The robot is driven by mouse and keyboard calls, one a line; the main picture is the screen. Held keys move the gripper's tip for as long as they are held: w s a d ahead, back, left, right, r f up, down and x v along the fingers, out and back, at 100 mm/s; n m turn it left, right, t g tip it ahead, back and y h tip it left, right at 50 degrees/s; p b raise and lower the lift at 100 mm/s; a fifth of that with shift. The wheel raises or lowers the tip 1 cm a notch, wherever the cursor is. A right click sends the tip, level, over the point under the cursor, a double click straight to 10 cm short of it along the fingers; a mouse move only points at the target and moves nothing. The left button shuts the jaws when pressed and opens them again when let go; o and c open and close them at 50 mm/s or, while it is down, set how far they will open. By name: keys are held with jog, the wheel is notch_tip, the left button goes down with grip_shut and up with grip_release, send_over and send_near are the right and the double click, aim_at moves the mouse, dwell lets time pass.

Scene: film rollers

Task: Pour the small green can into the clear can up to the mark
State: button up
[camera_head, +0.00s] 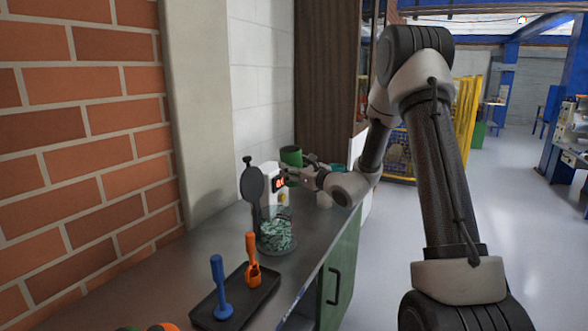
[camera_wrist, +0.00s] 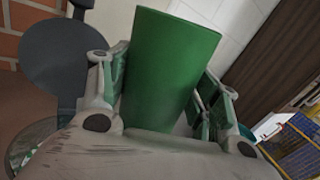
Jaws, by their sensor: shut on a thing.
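The green can (camera_head: 291,155) is held up above the counter near the wall. In the wrist view the green can (camera_wrist: 170,62) stands between the two fingers of my gripper (camera_wrist: 163,85), which is shut on it. My gripper (camera_head: 297,170) also shows small in the head view. The clear can (camera_head: 276,236) stands on the counter, nearer the camera and lower than the green can, with pale green pieces inside. A clear rim (camera_wrist: 35,130) shows at the wrist view's lower left. The green can's contents are hidden, and I cannot make out the mark.
A white device (camera_head: 269,182) with a red display stands behind the clear can. A dark grey disc (camera_head: 252,185) rises beside it. A black tray (camera_head: 236,298) holds a blue tool (camera_head: 220,288) and an orange scoop (camera_head: 252,262). A brick wall (camera_head: 75,150) borders the counter.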

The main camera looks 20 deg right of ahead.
aim_at(294, 148)
jog(key=shift+r, duration=0.1)
jog(key=shift+m, duration=0.9)
jog(key=shift+r, duration=2.95)
